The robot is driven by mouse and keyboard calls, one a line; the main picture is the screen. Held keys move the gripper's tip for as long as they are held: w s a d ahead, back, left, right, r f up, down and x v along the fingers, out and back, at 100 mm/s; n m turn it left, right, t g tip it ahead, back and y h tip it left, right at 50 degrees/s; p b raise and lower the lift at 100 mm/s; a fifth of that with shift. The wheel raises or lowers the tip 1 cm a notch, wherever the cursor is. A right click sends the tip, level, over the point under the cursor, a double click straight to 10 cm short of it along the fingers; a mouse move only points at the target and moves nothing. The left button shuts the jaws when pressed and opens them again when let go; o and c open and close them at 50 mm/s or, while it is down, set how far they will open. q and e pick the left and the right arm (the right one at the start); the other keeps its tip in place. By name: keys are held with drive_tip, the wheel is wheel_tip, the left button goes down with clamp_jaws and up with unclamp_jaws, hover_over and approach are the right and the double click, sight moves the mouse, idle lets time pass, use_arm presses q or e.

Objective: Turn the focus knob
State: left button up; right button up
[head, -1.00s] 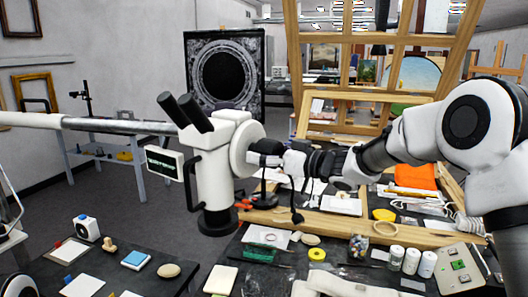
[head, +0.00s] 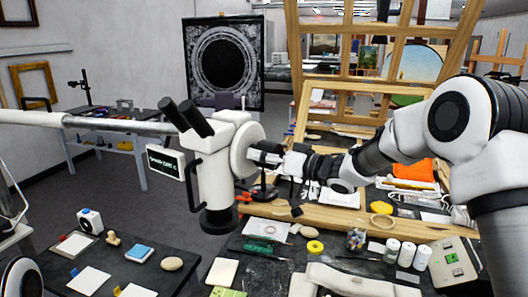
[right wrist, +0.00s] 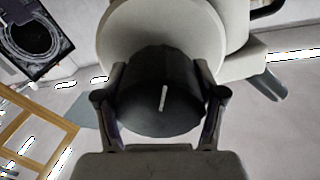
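The white microscope (head: 214,178) hangs from a long boom, with black eyepieces at its upper left. The focus knob (right wrist: 158,108) is a dark round cylinder with a short white line on its face, tilted slightly from upright. It sits on a pale round housing (head: 246,150) on the microscope's right side. My right gripper (head: 268,156) reaches in from the right at the knob. In the right wrist view its two fingers (right wrist: 160,85) lie against opposite sides of the knob, shut on it. My left gripper is not in view.
The boom (head: 90,121) runs in from the left. A small screen (head: 165,161) is on the microscope's left side. Below, a dark worktable holds a yellow tape ring (head: 315,247), a jar (head: 356,239) and white bottles (head: 407,254). A wooden frame (head: 374,65) stands behind.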

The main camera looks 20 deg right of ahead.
drive_tip(key=o, duration=0.4)
drive_tip(key=shift+w, duration=0.1)
drive_tip(key=shift+c, duration=0.2)
drive_tip(key=v, duration=1.1)
drive_tip(key=shift+s+d, duration=0.2)
drive_tip(key=shift+s, duration=0.15)
drive_tip(key=shift+s+d, duration=0.1)
